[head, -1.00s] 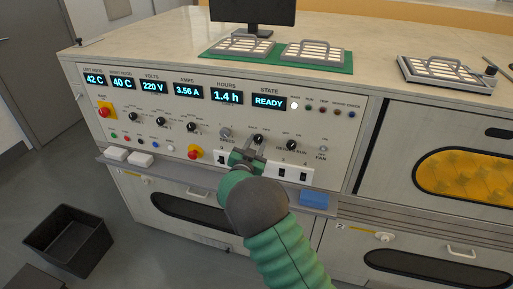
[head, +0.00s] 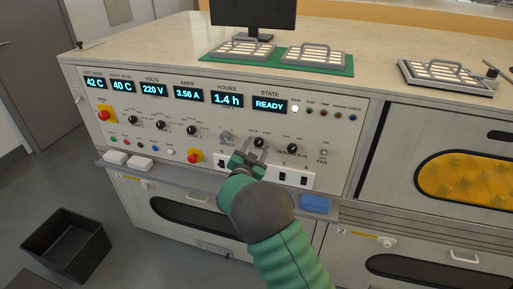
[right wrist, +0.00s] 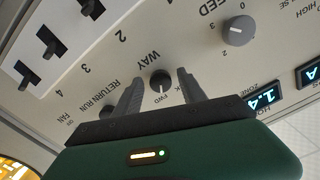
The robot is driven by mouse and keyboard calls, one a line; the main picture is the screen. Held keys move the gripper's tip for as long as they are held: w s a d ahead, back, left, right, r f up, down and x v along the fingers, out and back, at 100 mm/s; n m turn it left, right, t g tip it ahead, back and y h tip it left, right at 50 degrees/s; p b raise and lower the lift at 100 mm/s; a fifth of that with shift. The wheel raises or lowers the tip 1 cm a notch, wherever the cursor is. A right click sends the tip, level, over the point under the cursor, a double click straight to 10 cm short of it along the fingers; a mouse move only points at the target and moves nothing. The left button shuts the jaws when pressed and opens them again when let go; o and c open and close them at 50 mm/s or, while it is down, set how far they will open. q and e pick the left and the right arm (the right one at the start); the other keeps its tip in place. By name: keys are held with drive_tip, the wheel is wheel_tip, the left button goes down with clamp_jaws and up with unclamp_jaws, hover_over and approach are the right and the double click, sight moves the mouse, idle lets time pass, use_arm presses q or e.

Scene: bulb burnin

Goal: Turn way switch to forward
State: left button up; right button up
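The way switch (head: 258,142) is a small round black knob on the cream control panel. It also shows in the right wrist view (right wrist: 160,82), upside down, with the labels WAY and FWD by it. My right gripper (head: 250,152) is at the panel, just below and left of the knob in the head view. In the right wrist view my right gripper (right wrist: 161,78) is open, with one finger on each side of the knob and a gap to both. I cannot tell which way the pointer is set. My left gripper is out of view.
The grey speed knob (right wrist: 237,31), the return run knob (head: 291,149) and a white strip of black rocker switches (head: 282,179) sit close by. A shelf with a blue block (head: 315,204) runs below the panel.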

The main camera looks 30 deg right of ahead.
drive_tip(key=shift+s+r, duration=0.1)
drive_tip(key=p+v, duration=0.1)
drive_tip(key=v, duration=1.5)
drive_tip(key=shift+s+a+p, duration=0.15)
drive_tip(key=shift+a+p, duration=0.15)
drive_tip(key=shift+a, duration=0.05)
